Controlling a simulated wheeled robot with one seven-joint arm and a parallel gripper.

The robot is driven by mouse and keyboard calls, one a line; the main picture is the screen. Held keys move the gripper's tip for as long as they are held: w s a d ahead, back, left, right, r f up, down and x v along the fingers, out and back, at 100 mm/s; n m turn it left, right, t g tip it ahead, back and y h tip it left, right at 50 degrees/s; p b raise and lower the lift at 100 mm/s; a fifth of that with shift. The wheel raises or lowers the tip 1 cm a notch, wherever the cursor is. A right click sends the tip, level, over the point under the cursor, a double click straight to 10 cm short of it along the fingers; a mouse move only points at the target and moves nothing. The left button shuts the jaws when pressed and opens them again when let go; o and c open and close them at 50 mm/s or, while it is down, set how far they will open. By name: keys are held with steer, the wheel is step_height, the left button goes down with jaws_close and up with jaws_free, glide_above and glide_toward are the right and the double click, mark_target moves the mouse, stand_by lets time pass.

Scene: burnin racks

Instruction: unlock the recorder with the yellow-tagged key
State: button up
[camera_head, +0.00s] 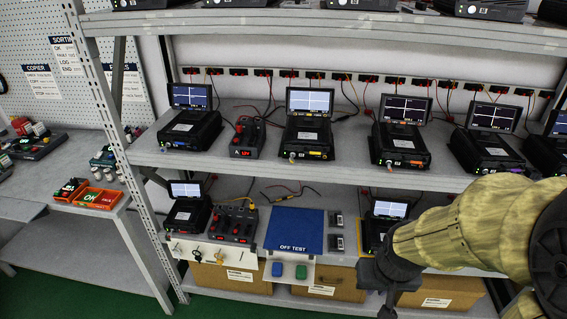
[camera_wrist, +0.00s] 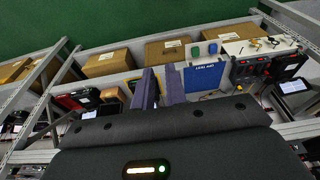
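Several recorders with small lit screens stand on the middle shelf, among them one at centre left (camera_head: 306,138) and one at centre right (camera_head: 401,145). I cannot tell which one the task means. Small keys (camera_head: 220,254) hang on a white panel at the lower shelf's left front. They also show in the wrist view (camera_wrist: 258,45). They are too small to tell which has a yellow tag. My gripper (camera_head: 385,287) is at the lower right in front of the lower shelf, away from the keys. In the wrist view its two fingers (camera_wrist: 160,75) stand apart with nothing visible between them.
A blue OFF TEST mat (camera_head: 294,230) lies on the lower shelf, with a green block (camera_head: 301,271) and a blue block (camera_head: 277,269) in front. Another recorder (camera_head: 384,220) stands behind my gripper. Cardboard boxes (camera_head: 231,279) fill the bottom shelf. A side table is at left.

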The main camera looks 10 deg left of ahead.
mark_target(292, 162)
steer(key=shift+s, duration=0.1)
steer(key=w+a+r+n+t+b, duration=0.3)
steer(key=w+a+n+t, duration=0.6)
steer(key=w+a+t, duration=0.6)
steer(key=w+a+b, duration=0.2)
steer(key=w+a, duration=0.3)
steer(key=a, duration=0.1)
steer(key=shift+w, duration=0.1)
steer(key=w+p, duration=0.4)
steer(key=w, duration=1.3)
steer(key=shift+w, duration=0.15)
